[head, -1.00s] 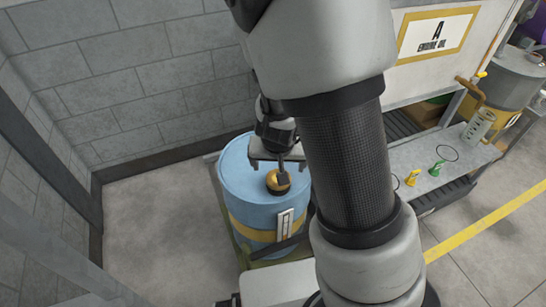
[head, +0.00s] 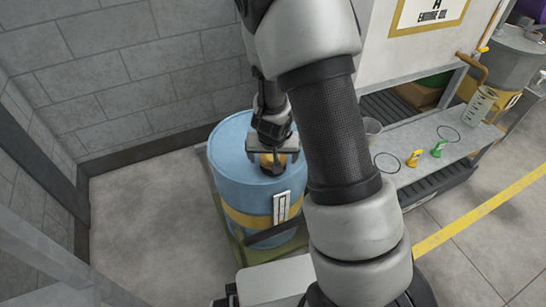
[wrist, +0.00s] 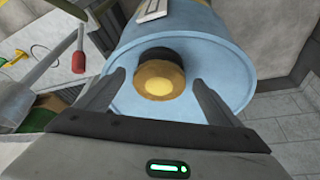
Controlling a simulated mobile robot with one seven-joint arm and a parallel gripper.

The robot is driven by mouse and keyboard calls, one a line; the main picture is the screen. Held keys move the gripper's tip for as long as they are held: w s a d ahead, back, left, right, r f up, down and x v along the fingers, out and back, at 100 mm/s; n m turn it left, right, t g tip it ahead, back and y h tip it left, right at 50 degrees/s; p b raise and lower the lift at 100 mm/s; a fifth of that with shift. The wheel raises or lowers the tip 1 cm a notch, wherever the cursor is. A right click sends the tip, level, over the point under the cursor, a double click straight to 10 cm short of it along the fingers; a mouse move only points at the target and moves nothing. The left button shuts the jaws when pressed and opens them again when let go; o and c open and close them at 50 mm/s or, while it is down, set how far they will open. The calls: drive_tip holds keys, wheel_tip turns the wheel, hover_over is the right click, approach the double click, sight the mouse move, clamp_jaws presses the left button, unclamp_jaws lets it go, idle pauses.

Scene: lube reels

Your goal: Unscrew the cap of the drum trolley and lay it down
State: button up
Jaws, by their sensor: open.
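The drum trolley carries a blue drum (head: 235,185) with a yellow band, upright beside the wall. Its brass-coloured round cap (head: 267,164) sits on the drum's top, partly hidden by my gripper in the head view. In the wrist view the cap (wrist: 160,78) lies between and a little beyond the two fingers. My gripper (head: 272,158) points down over the cap. In the wrist view my gripper (wrist: 158,85) is open, with a finger on each side of the cap and a visible gap to it.
A grey bench (head: 440,150) at the right holds a yellow nozzle (head: 413,158), a green nozzle (head: 437,149) and a clear measuring jug (head: 480,104). A block wall (head: 130,70) stands close behind the drum. The floor (head: 140,225) left of the drum is clear.

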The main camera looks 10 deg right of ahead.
drive_tip(key=c, duration=1.2)
drive_tip(key=shift+d+f+n+b, duration=0.15)
drive_tip(key=shift+n+b, duration=0.25)
drive_tip(key=shift+b, duration=0.55)
drive_tip(key=n+y+b, duration=0.1)
drive_tip(key=n+b, duration=0.1)
drive_tip(key=b, duration=0.2)
drive_tip(key=shift+d+f, duration=0.1)
drive_tip(key=shift+d, duration=0.1)
drive_tip(key=shift+d+r+n+y, duration=0.1)
drive_tip(key=shift+r+n+y, duration=0.1)
drive_tip(key=shift+n+y, duration=0.5)
drive_tip(key=shift+n, duration=0.4)
